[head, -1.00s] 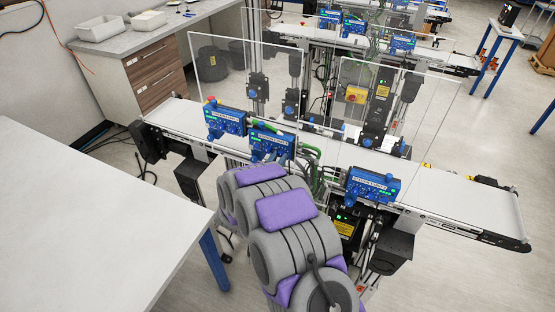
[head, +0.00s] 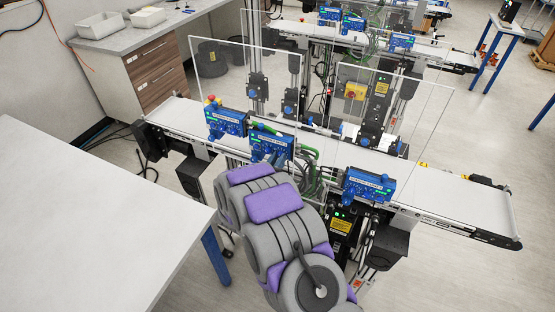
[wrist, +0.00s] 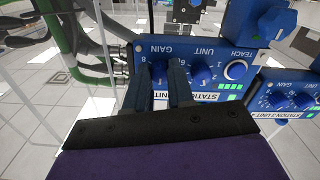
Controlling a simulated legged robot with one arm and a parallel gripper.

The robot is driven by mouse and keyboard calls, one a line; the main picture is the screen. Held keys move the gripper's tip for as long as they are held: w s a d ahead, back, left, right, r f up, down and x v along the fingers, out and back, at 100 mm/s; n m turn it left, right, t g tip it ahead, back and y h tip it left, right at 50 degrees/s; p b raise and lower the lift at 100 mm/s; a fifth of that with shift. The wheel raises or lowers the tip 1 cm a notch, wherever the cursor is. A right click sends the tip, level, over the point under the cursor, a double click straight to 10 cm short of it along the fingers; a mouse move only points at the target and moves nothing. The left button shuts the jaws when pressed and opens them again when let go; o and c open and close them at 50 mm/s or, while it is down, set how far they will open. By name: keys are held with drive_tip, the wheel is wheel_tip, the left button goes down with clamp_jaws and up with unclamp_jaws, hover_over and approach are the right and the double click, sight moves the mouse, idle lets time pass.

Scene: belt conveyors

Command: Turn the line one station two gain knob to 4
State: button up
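A blue control box (head: 271,145) on the near conveyor's front side is the middle of three in the head view. In the wrist view this box (wrist: 206,81) appears upside down, with GAIN, UNIT and TEACH markings and a partly covered STATION label. Its unit knob (wrist: 203,75) and teach button (wrist: 236,70) show clearly. My gripper (wrist: 167,66) has its two dark fingers at the gain dial, one on each side of its middle, with a narrow gap between them. The gain knob and its pointer are mostly hidden by the fingers. Whether the fingers touch the knob is unclear.
Similar blue boxes stand to the left (head: 226,121) and right (head: 369,185) on the near conveyor (head: 440,185). Clear upright panels (head: 405,110) stand over the belt. Green cables (wrist: 88,72) run beside the box. A white table (head: 90,215) is at the left.

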drive_tip(key=o, duration=0.5)
drive_tip(key=shift+a, duration=0.25)
drive_tip(key=shift+c, duration=0.2)
drive_tip(key=shift+d, duration=0.2)
drive_tip(key=v, duration=1.7)
drive_tip(key=shift+b, duration=0.45)
drive_tip(key=shift+a, duration=0.15)
